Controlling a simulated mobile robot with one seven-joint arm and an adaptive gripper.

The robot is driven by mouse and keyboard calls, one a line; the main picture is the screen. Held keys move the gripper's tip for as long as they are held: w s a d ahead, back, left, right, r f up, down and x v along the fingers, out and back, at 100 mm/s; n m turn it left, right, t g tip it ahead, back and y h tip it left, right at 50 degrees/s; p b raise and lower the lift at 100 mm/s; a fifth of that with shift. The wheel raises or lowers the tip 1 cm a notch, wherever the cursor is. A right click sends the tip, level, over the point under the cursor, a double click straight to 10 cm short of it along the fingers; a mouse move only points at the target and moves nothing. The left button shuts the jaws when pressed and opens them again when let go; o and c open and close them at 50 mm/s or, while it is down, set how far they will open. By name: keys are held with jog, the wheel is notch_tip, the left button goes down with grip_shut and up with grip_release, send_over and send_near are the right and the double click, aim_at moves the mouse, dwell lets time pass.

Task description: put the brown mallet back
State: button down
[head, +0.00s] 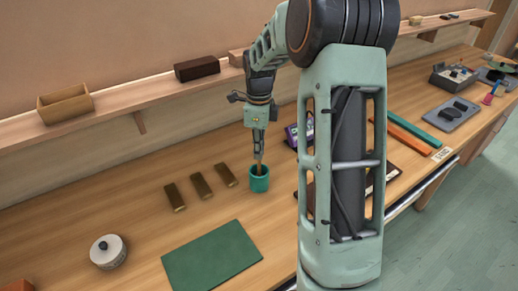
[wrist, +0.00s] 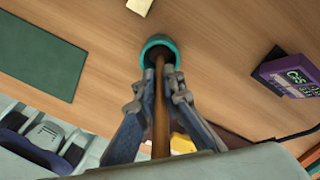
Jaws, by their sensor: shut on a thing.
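The brown mallet (wrist: 160,110) shows in the wrist view as a brown stick between the fingers of my gripper (wrist: 163,90). Its far end reaches into the mouth of a teal cup (wrist: 158,43). In the head view my gripper (head: 259,152) points down just above the teal cup (head: 259,182), with a short brown piece of the mallet (head: 259,168) between fingers and cup. My gripper is shut on the mallet. The mallet's end inside the cup is hidden, so I cannot tell whether it touches the bottom.
Several brass-coloured bars (head: 201,186) lie left of the cup. A green mat (head: 212,256) and a round white-topped pot (head: 108,251) are nearer. A purple box (wrist: 287,76) stands right of the cup. A shelf (head: 140,96) along the wall holds a wooden box (head: 66,106) and a dark block (head: 197,68).

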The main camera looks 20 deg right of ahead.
jog(key=c, duration=2.1)
grip_release()
notch_tip(320, 180, up, 12)
jog(key=shift+r+b, duration=0.1)
jog(key=shift+b, duration=0.25)
jog(key=shift+a, duration=0.1)
